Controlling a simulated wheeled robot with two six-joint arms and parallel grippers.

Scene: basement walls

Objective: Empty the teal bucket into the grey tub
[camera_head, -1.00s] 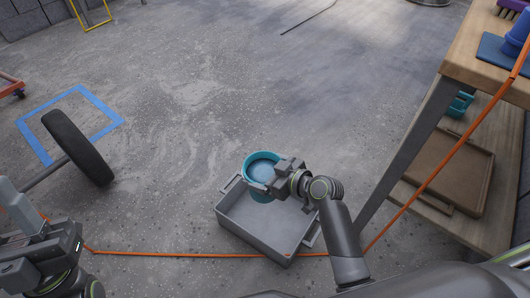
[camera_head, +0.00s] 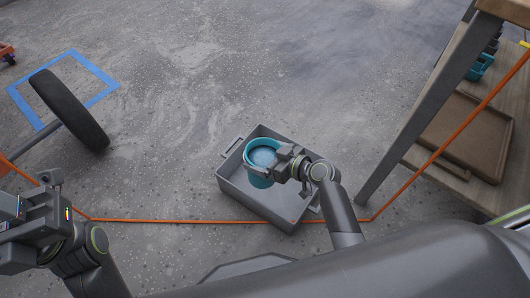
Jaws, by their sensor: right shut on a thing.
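The teal bucket (camera_head: 256,176) is upright over the grey tub and holds something pale blue, like water. My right gripper (camera_head: 275,165) is shut on the bucket's right rim. The grey tub (camera_head: 284,216) stands on the floor with a handle at each end. I cannot tell whether the bucket touches the tub's bottom. My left gripper (camera_head: 25,212) is at the lower left, far from the bucket and tub. Its fingertips are not clear enough to show whether it is open.
An orange cord (camera_head: 160,220) runs across the floor beside the tub and up to the right. A wooden shelf unit (camera_head: 420,75) with a brown tray (camera_head: 468,140) stands at the right. A black wheel (camera_head: 70,110) and blue tape square (camera_head: 107,92) are at the left. The floor beyond the tub is clear.

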